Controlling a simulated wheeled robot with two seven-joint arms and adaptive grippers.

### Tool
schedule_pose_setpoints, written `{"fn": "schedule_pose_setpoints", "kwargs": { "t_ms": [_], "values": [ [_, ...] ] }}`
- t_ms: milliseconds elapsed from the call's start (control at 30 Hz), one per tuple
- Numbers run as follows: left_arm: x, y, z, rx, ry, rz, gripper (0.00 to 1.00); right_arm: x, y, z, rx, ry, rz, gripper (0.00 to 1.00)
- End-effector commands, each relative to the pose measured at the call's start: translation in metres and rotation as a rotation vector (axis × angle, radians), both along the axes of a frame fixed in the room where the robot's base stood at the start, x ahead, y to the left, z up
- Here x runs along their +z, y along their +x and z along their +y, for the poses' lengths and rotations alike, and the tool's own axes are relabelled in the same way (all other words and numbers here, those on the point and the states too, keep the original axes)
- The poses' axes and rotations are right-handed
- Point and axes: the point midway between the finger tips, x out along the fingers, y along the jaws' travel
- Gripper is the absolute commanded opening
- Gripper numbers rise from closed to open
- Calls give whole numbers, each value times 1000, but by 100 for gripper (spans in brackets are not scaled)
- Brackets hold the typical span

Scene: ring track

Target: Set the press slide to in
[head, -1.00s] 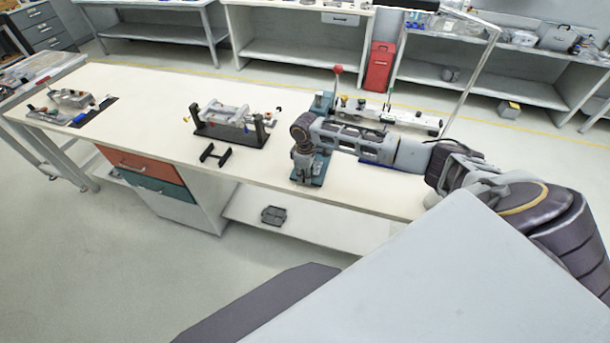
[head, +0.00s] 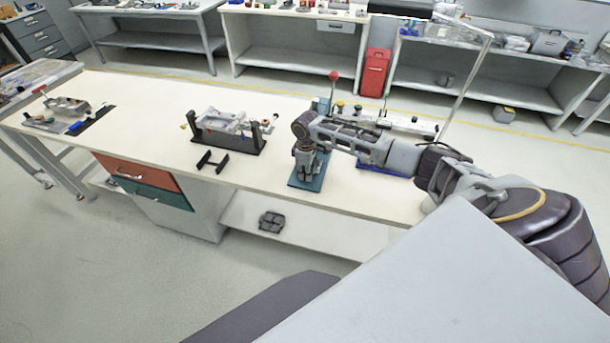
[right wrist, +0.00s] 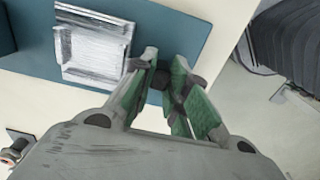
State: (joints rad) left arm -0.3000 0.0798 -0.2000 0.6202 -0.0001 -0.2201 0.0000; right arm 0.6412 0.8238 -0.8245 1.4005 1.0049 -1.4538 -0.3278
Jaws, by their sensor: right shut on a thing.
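The press stands near the front edge of the long bench, with a teal base (head: 301,185) and an upright lever that ends in a red knob (head: 334,75). My right gripper (head: 305,174) points down at the front of the base, and my forearm covers the middle of the press. In the right wrist view, the green-padded fingers (right wrist: 176,90) are shut on a small dark knob (right wrist: 181,72) at the edge of the teal plate. A square, silvery metal block (right wrist: 92,47) sits on the plate beside it, apparently part of the slide. My left gripper is not in view.
A black fixture with a grey part (head: 228,138) stands to the left, with a black H-shaped piece (head: 211,162) before it. A long pale rail device (head: 400,122) lies behind my forearm.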

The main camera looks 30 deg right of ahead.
Motion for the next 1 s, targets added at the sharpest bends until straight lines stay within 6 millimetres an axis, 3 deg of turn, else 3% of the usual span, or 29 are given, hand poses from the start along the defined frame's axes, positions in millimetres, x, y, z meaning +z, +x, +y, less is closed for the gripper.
{"fn": "schedule_pose_setpoints", "kwargs": {
  "t_ms": [167, 200, 333, 767, 1000],
  "values": [
    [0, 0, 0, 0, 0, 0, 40, 1, 1, 1, 1, 1, -2, 0],
    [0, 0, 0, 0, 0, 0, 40, 1, 1, 1, 1, 1, -2, 21],
    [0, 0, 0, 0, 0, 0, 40, 1, 0, 1, 0, 1, -2, 38],
    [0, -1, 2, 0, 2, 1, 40, 3, 0, 1, 0, 1, -1, 38],
    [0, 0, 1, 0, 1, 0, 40, 20, 0, 1, 1, 1, -2, 38]
  ]
}}
